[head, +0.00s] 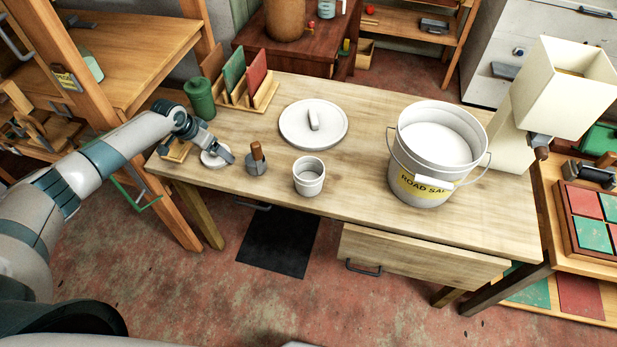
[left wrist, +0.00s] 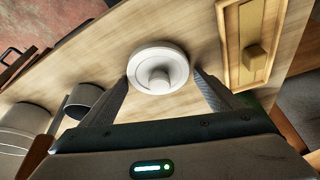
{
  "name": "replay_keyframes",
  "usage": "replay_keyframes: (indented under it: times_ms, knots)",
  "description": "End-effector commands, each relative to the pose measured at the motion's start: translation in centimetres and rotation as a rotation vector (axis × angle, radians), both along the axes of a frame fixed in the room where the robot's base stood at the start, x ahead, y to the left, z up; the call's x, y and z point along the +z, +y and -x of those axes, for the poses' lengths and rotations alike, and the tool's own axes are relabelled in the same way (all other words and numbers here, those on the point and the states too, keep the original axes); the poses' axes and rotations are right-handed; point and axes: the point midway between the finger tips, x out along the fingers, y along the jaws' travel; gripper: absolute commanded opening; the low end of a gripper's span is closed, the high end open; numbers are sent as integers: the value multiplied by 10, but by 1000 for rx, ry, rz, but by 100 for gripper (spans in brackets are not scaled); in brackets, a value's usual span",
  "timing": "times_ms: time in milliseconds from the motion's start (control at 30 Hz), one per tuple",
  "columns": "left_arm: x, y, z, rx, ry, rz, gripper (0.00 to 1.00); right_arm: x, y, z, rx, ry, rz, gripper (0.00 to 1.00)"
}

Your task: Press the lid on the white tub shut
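The white tub (head: 309,176) stands upright and open-topped near the table's front edge; part of it shows at the left of the left wrist view (left wrist: 22,122). A small round white lid with a knob (left wrist: 158,68) lies apart from it, to its left in the head view (head: 213,158). My left gripper (left wrist: 161,78) is open, with one finger on each side of the lid; I cannot tell whether they touch it. In the head view the left gripper (head: 226,154) is low over the table's left end. My right gripper is not in view.
A grey cylinder with a wooden handle (head: 256,164) stands between lid and tub. A larger white lid (head: 299,129) lies behind the tub. A road salt bucket (head: 422,160) stands to the right. A green canister (head: 200,98) and a wooden tray (left wrist: 231,60) are near my left gripper.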

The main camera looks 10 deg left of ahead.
Motion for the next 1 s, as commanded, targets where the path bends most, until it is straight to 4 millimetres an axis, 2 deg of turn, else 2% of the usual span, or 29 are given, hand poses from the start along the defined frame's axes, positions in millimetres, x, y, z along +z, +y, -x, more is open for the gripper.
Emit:
replay_keyframes:
  times_ms: [33, 133, 167, 467, 1000]
  knots:
    - [0, 0, 0, 0, 0, 0, 71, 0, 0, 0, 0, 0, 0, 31]
    - [0, 0, 0, 0, 0, 0, 48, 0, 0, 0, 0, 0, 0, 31]
    - [0, 0, 0, 0, 0, 0, 46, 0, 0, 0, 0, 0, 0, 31]
    - [3, 0, 0, 0, 0, 0, 46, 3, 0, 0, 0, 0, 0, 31]
    - [25, 0, 0, 0, -1, 1, 46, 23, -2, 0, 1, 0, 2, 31]
